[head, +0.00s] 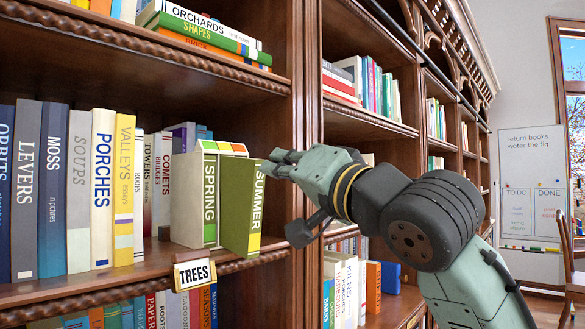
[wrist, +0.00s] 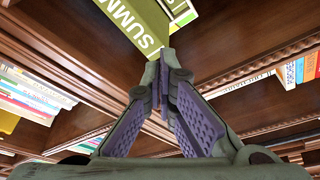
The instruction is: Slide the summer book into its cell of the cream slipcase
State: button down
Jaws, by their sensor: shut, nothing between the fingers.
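The summer book (head: 240,205), olive green with "SUMMER" on its spine, stands upright on the shelf, right of the spring book (head: 210,195). It juts forward of the spring book. The cream slipcase (head: 186,200) holds the spring book; green, orange and yellow patches show along its top front. The summer book covers the cells to the right, so how far it is in cannot be told. My gripper (head: 275,165) is shut and empty, its tips by the upper spine of the summer book. In the wrist view the shut tips (wrist: 166,58) are close to the summer book (wrist: 115,18); contact is unclear.
A row of upright books (head: 102,190) fills the shelf left of the slipcase. A wooden upright (head: 305,120) stands to the right, partly behind my gripper. The "TREES" label (head: 195,272) hangs on the shelf's front edge. More books sit above and below.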

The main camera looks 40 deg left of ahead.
jog(key=shift+x, duration=1.1)
jog(key=shift+a, duration=0.4)
jog(key=a+p, duration=0.2)
jog(key=a, duration=0.7)
jog(key=shift+w, duration=0.4)
dwell(2.9)
jog(key=shift+d, duration=0.2)
jog(key=v, duration=1.4)
jog(key=shift+d+r, duration=0.2)
jog(key=shift+d, duration=0.1)
jog(key=shift+w, duration=0.15)
